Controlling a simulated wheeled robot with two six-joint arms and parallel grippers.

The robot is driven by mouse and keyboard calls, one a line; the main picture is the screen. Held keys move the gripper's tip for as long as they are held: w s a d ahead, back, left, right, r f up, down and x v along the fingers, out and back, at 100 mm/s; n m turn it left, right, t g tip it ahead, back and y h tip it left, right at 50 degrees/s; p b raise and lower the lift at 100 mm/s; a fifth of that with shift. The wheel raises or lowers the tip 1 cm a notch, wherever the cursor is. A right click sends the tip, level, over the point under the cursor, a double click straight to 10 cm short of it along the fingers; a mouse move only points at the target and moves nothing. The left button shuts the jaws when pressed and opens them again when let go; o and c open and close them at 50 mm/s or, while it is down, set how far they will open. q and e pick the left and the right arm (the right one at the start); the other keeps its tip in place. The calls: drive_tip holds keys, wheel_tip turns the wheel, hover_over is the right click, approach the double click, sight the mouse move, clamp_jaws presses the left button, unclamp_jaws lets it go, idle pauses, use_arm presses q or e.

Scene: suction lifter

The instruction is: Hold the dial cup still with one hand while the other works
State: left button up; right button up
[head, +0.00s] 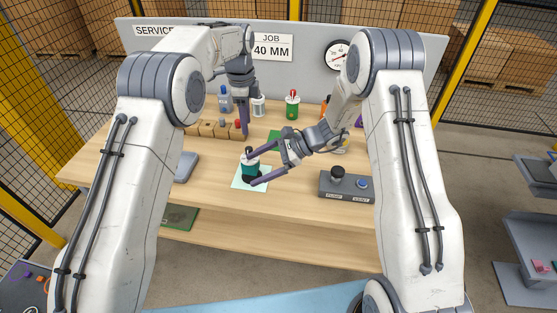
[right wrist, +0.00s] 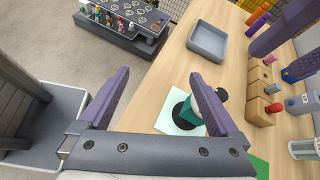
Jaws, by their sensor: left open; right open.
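The dial cup (head: 250,170), teal with a black top, stands on a pale square mat (head: 238,184) in the middle of the wooden bench. My right gripper (head: 251,171) is open, its purple fingers reaching in from the right around the cup. The upper finger covers part of the cup. In the right wrist view the cup (right wrist: 194,121) is partly hidden by the right-hand finger; I cannot tell whether they touch. My left gripper (head: 244,132) is open and empty, pointing down above and behind the cup; its fingers also show at that view's top right.
A grey tray (head: 185,167) lies left of the mat. The bench front is clear.

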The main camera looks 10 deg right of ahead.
sight(258, 163)
drive_tip(key=w+d+f+m+t, duration=0.4)
drive_tip(key=w+d+f+m, duration=0.2)
drive_tip(key=w+d, duration=0.1)
drive_tip(key=shift+y, duration=0.4)
drive_tip(key=x, duration=1)
drive_tip(key=shift+a, duration=0.2)
drive_tip(key=shift+r, duration=0.1)
clamp_jaws()
